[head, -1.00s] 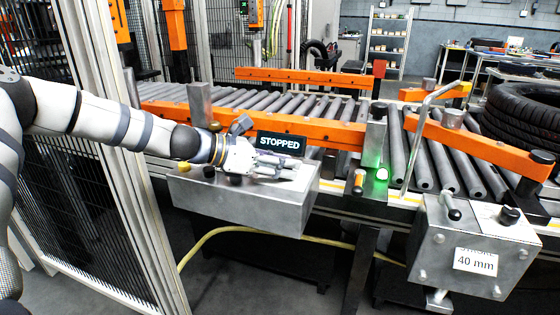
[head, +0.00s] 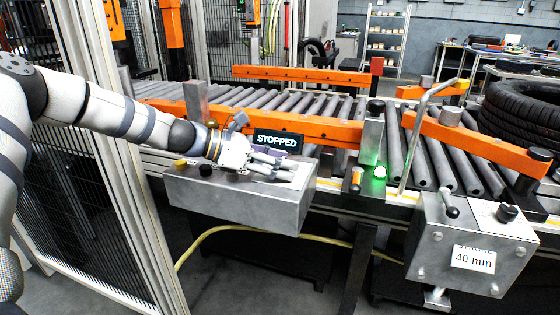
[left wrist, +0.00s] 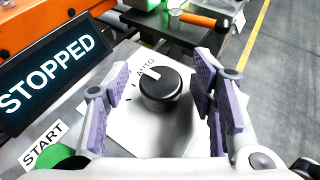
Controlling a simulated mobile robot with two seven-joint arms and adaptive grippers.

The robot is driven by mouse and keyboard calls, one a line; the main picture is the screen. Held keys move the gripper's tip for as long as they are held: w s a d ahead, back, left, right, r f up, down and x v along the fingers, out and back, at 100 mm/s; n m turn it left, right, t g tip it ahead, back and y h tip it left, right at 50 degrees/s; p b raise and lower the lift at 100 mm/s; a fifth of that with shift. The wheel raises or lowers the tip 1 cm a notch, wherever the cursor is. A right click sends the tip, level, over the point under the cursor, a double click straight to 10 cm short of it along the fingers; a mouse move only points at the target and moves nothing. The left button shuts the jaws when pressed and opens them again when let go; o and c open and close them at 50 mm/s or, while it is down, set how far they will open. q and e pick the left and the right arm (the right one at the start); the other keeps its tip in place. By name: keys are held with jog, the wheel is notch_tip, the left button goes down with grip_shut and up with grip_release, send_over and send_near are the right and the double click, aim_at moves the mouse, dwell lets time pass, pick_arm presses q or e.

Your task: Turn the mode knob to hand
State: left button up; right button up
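The mode knob (left wrist: 160,88) is round and black with a white pointer line, on a light plate in the left wrist view. Its line points toward the word AUTO, at the upper left of the knob. No HAND label is visible. My left gripper (left wrist: 161,72) is open, with one purple-padded finger on each side of the knob and gaps between pads and knob. In the head view the left gripper (head: 272,165) is over the grey control box (head: 240,205) and hides the knob. My right gripper is not in view.
A lit STOPPED display (left wrist: 50,80) stands close to the left finger, and a green START button (left wrist: 62,158) is at lower left. Yellow (head: 181,163) and black (head: 205,170) buttons are on the box. The roller conveyor (head: 320,108) with orange rails lies behind.

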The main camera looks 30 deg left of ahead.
pick_arm(q)
jog(key=v, duration=1)
jog(key=shift+s+f, duration=0.2)
jog(key=shift+s, duration=0.35)
jog(key=shift+s+a+r, duration=0.2)
jog(key=shift+a+r, duration=0.4)
